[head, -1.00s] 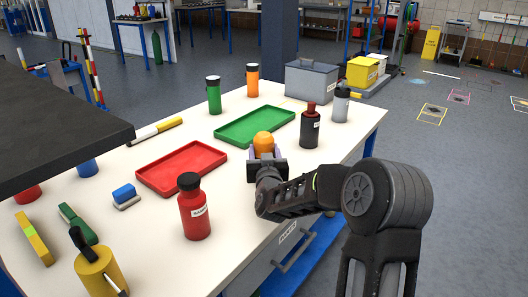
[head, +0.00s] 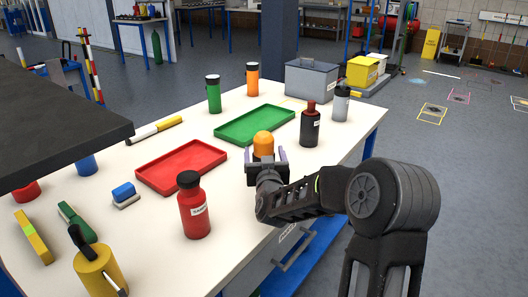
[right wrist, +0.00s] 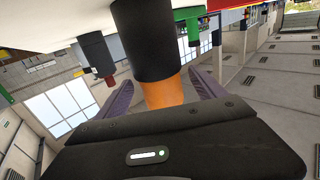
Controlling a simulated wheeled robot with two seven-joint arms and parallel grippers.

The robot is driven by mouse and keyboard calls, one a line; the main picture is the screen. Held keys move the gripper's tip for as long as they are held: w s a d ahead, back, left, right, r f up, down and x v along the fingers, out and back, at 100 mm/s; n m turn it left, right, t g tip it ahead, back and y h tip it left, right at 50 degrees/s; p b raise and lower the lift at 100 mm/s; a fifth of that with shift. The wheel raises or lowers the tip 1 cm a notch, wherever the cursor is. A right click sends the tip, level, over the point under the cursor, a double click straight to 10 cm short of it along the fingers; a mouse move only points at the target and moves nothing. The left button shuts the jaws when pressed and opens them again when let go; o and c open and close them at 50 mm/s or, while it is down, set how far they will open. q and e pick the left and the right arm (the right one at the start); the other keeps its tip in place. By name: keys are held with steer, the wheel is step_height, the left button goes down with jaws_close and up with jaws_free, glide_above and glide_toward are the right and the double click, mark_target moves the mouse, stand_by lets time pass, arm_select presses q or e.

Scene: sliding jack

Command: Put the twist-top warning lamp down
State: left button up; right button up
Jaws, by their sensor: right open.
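The warning lamp (head: 263,143), with an orange top, stands upright on the white table just in front of the green tray. In the right wrist view its black base (right wrist: 143,40) and orange top (right wrist: 163,92) show close up, and the base appears to rest on the table. My right gripper (head: 265,158) is open, with its purple fingers spread on either side of the orange part. In the right wrist view there is a gap between each finger and the lamp. My left gripper is not in view.
A green tray (head: 226,137) and a red tray (head: 151,177) lie on the table (head: 150,235). A black bottle (head: 310,128) stands right of the lamp, a red bottle (head: 194,212) front left. Green (head: 213,98) and orange (head: 252,80) bottles stand behind.

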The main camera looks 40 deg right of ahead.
steer(key=v, duration=0.6)
